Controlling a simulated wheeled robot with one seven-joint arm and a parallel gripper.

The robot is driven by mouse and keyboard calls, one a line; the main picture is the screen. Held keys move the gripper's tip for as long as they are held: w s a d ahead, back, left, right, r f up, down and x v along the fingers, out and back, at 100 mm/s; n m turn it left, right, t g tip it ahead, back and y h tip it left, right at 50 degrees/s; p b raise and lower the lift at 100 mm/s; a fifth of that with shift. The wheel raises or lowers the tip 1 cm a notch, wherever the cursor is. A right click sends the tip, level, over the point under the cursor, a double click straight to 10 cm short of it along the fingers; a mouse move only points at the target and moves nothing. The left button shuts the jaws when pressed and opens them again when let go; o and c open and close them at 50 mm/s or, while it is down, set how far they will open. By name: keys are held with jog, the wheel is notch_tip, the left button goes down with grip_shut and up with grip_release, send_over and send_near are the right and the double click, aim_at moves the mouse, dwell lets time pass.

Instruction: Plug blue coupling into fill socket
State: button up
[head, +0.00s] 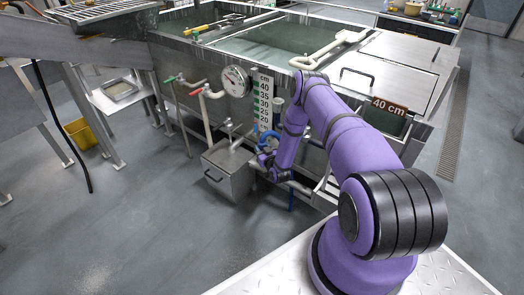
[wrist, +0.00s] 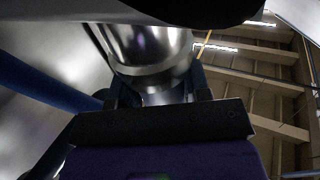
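In the head view my gripper (head: 268,162) is low at the front of the steel tank, small and partly hidden by my purple wrist. A blue hose loop (head: 269,137) shows just above it. In the wrist view my gripper (wrist: 160,92) has two dark fingers, one on each side of the lower end of a shiny metal cylinder (wrist: 150,55). A blue hose (wrist: 45,85) runs in from the left toward the fingers. I cannot tell whether the fingers press on the cylinder, or whether it belongs to the coupling or the socket. No fill socket can be made out clearly.
A steel box (head: 228,172) stands left of my gripper. A dial gauge (head: 235,81), a centimetre scale (head: 263,100) and pipes with red and green handles are on the tank front. A yellow bucket (head: 86,132) is at far left. The floor in front is clear.

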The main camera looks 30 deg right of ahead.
jog(key=shift+c, duration=1.3)
jog(key=shift+r, duration=0.1)
